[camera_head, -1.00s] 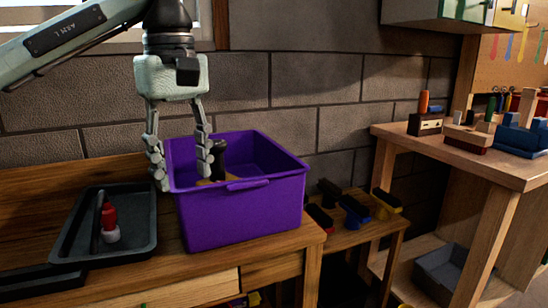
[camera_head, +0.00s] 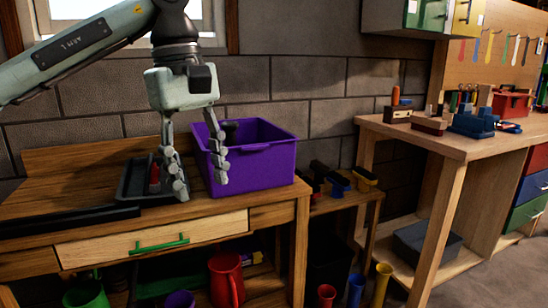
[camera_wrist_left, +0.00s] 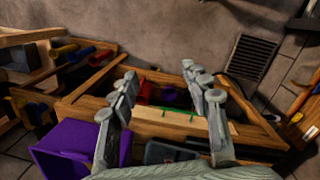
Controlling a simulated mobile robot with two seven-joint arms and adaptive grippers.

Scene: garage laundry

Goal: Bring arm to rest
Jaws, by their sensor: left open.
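My left gripper (camera_head: 200,190) is open and empty. In the head view it hangs with its fingers pointing down, in front of the wooden bench. One finger overlaps the dark tray and the other overlaps the left side of the purple bin (camera_head: 262,160). In the left wrist view both fingers of the gripper (camera_wrist_left: 166,88) are spread apart with nothing between them. The purple bin also shows there at the lower left (camera_wrist_left: 62,150). My right gripper is in neither view.
The wooden bench (camera_head: 80,185) carries a dark tray (camera_head: 130,182) with a red-topped bottle (camera_head: 154,178). Its drawer has a green handle (camera_head: 160,243). Below are several colored vessels, including a red pitcher (camera_head: 226,278). A workbench (camera_head: 440,140) with tools stands at right.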

